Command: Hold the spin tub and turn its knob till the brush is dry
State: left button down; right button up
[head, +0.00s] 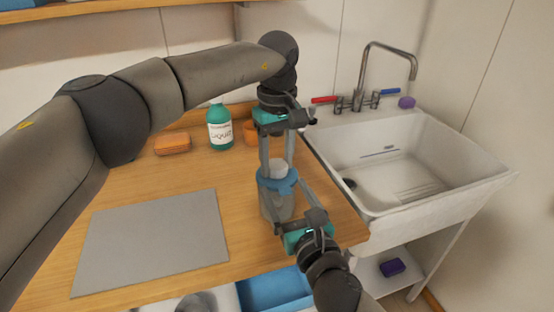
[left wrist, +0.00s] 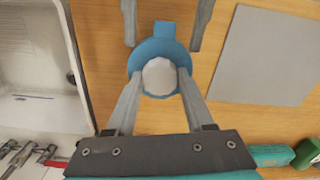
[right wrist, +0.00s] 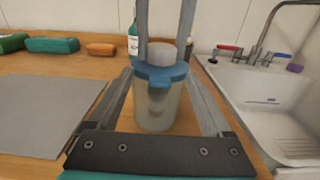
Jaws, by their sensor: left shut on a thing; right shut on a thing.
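The spin tub (head: 274,207) stands upright on the wooden counter near the sink, a clear cup with a blue lid (head: 268,183) and a white knob (head: 279,171) on top. My left gripper (head: 277,168) reaches down from above, its fingers on either side of the knob; the left wrist view shows the knob (left wrist: 160,76) between the fingertips. My right gripper (right wrist: 160,82) comes from the front, its fingers along both sides of the tub (right wrist: 157,112) below the lid. A pale, blurred shape shows inside the cup; I cannot tell the brush's wetness.
A grey mat (head: 150,242) lies left on the counter. A white sink (head: 440,190) is on the right. A blue bin (head: 272,291) is below the front edge.

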aim_at(278, 164)
pick_arm(q)
jog(key=shift+s+d, duration=0.1)
jog(key=shift+d, duration=0.05)
jog(key=c, duration=0.7)
grip_release()
jog(key=o, duration=0.4)
jog(key=shift+o, duration=0.2)
notch_tip(278, 164, up, 12)
